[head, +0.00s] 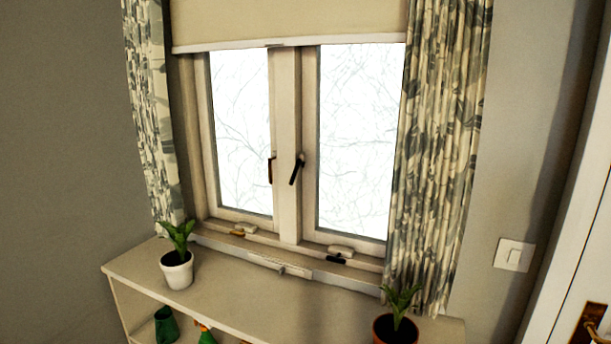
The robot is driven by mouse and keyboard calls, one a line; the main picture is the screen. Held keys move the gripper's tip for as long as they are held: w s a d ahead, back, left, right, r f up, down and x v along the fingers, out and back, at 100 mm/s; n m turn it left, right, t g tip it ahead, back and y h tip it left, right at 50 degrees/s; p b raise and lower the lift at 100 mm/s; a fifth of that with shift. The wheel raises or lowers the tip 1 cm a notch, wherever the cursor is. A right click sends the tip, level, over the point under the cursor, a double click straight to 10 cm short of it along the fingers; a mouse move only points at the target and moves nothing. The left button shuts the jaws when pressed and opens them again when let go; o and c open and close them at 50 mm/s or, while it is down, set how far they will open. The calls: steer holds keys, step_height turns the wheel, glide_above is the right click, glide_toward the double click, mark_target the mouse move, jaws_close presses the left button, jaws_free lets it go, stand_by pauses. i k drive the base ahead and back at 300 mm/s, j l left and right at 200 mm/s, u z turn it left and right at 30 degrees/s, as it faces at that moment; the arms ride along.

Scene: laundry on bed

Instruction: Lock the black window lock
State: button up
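A black window lock handle (297,169) is on the right side of the centre post of the window. It is tilted, with its top leaning right and its lower end pointing down and left. A second, dark brown handle (271,170) is on the left sash edge and hangs about straight down. Both window panes look closed against the frame. My gripper is not in view, and nothing touches either handle.
A cream shelf (235,300) stands below the window. It carries a white-potted plant (177,270) at left and a brown-potted plant (395,328) at right. A black piece (336,259) and a tan piece (238,232) sit on the sill. Patterned curtains (437,150) hang at both sides.

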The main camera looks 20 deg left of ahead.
mark_target(299, 162)
steer(key=i+j, duration=0.15)
steer(key=j, duration=0.35)
steer(key=i+j+z, duration=0.1)
steer(key=j, duration=0.35)
steer(key=i+j, duration=0.15)
steer(key=j, duration=0.35)
steer(key=i+j+z, duration=0.1)
steer(key=j, duration=0.4)
steer(key=i+j, duration=0.15)
steer(key=j, duration=0.35)
steer(key=i+j, duration=0.1)
steer(key=j, duration=0.35)
steer(key=z, duration=0.05)
